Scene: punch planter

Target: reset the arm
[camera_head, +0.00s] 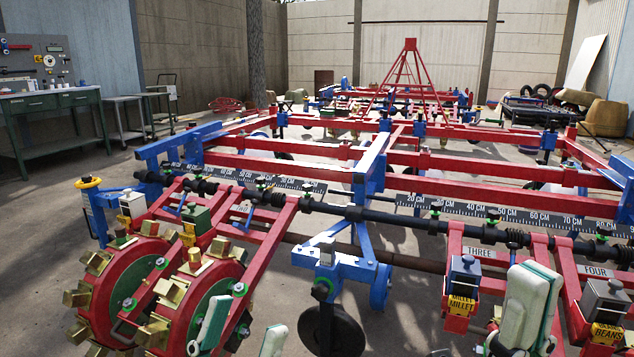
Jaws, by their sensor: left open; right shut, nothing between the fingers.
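My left gripper (242,333) is at the bottom edge, left of centre. Its two pale padded fingers stand apart with nothing between them. My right gripper (529,305) is at the bottom right, its pale pads together and empty. It is in front of the planter's row units, near the hopper labelled millet (464,283) and the one labelled beans (606,310). The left gripper is just right of the red punch wheels (203,310). I cannot tell whether either gripper touches the planter. The rest of both arms is mostly out of view.
The red and blue planter frame (455,190) with its centimetre scale (548,219) fills the middle. A black disc (333,330) hangs low between my grippers. A green workbench (45,105) stands at the far left. Bare floor (50,215) shows at left.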

